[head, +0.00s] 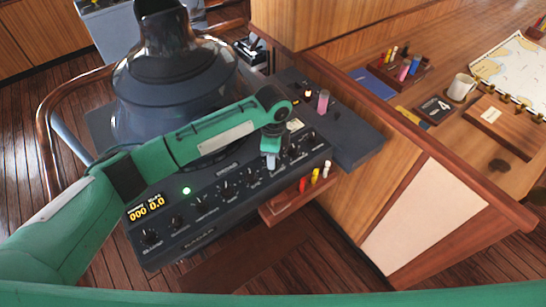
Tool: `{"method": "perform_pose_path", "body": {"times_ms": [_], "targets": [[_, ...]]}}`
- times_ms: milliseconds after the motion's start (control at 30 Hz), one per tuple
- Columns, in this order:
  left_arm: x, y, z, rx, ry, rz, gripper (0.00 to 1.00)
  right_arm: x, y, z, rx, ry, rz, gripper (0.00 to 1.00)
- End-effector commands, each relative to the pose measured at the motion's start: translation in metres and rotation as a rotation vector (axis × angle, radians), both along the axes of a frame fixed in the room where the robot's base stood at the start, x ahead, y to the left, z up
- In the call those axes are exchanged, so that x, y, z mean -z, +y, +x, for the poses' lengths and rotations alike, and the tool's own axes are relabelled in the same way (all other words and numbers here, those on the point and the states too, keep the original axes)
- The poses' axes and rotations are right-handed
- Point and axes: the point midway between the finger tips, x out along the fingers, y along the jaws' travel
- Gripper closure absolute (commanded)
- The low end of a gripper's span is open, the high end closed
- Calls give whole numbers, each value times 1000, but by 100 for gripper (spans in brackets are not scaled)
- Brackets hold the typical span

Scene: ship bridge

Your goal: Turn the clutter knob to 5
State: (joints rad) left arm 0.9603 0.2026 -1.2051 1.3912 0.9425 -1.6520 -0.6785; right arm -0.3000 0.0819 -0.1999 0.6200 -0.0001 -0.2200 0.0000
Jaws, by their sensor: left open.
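The dark radar console panel (225,215) slopes across the middle of the head view, with a row of black knobs along it. Labels are too small to read, so I cannot tell which knob is the clutter knob. Knobs show at the lower left (149,236), in the middle (226,187) and near my gripper (252,174). My left gripper (270,163) points down at the right part of the panel, open, close over the knobs there. It hides part of the row; whether it touches a knob I cannot tell. My right gripper is not in view.
A yellow display (147,207) reads "000 0.0", near a lit green lamp (186,190). A dark domed housing (175,75) rises behind the panel. A small tray with coloured pegs (303,203) juts out below. A wooden chart desk with a mug (460,87) stands right.

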Motion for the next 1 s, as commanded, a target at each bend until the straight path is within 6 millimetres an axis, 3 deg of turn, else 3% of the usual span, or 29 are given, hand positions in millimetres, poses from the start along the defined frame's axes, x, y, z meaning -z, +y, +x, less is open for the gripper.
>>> {"method": "perform_pose_path", "body": {"times_ms": [300, 500, 700, 1000], "targets": [[-69, -1, 1, 3, -6, -2, 52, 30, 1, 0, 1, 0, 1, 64], [-104, -1, 1, 1, -3, -1, 52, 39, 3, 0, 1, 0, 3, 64], [-119, -1, 0, 2, -1, -1, 52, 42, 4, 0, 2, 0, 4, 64], [-121, 0, 0, 1, 0, -1, 52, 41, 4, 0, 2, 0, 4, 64]]}}
